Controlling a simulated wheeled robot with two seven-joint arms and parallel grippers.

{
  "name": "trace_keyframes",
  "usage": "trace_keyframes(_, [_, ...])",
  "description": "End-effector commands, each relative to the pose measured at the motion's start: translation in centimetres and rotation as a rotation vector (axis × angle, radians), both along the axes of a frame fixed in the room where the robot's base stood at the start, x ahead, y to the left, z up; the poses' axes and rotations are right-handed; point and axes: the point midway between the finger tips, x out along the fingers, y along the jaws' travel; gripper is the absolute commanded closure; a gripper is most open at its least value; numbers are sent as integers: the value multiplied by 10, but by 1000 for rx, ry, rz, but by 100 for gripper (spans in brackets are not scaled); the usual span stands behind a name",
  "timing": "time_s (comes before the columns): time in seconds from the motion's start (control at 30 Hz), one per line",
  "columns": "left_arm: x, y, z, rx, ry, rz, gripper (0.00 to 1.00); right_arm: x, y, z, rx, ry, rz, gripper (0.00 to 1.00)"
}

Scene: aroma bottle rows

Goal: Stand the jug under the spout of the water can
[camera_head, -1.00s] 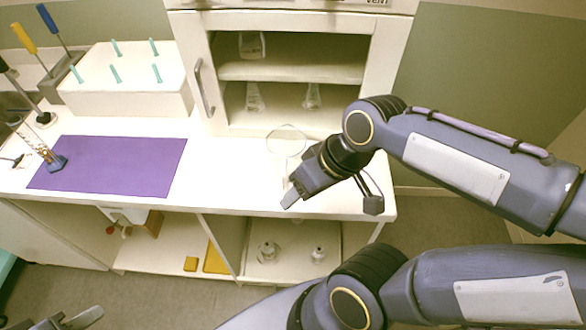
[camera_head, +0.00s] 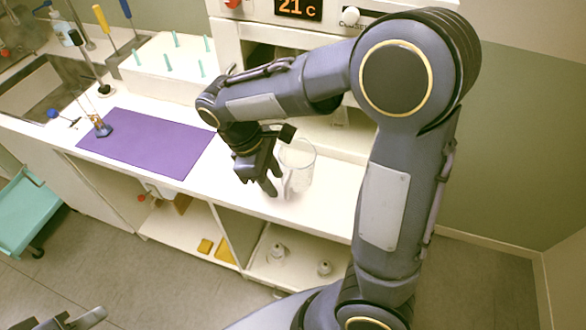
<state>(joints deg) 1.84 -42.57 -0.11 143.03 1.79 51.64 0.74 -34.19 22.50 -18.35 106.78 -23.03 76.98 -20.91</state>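The jug (camera_head: 298,160) is a clear, see-through vessel standing upright on the white counter, in front of the cabinet. My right gripper (camera_head: 273,184) is just left of the jug, pointing down, with its fingers apart near the jug's handle side. Nothing shows between the fingers; whether they touch the jug I cannot tell. My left gripper (camera_head: 78,320) is partly in view at the bottom left edge, open and empty, far from the counter top. I cannot make out a water can or its spout; my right arm covers much of the cabinet.
A purple mat (camera_head: 150,143) lies on the counter (camera_head: 228,185), with a small blue-based glass item (camera_head: 102,128) on it. A white block with teal pegs (camera_head: 160,75) stands behind. A sink (camera_head: 45,85) is at left. Small glassware sits on the shelf below. A teal cart (camera_head: 28,212) stands lower left.

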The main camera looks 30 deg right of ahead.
Motion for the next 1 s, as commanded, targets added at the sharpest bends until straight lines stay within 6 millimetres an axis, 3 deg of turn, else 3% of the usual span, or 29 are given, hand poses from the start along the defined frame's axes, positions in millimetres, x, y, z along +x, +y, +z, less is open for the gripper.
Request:
trace_keyframes(0.23, [0, 0, 2, 0, 0, 0, 64, 4, 2, -6, -43, 19, 39, 63])
trace_keyframes(0.8, [0, 0, 10, 0, 0, 0, 64, -7, -29, -68, -42, 19, 37, 63])
trace_keyframes(1.0, [0, 0, 9, 0, 0, 0, 64, -8, -30, -72, -41, 17, 38, 63])
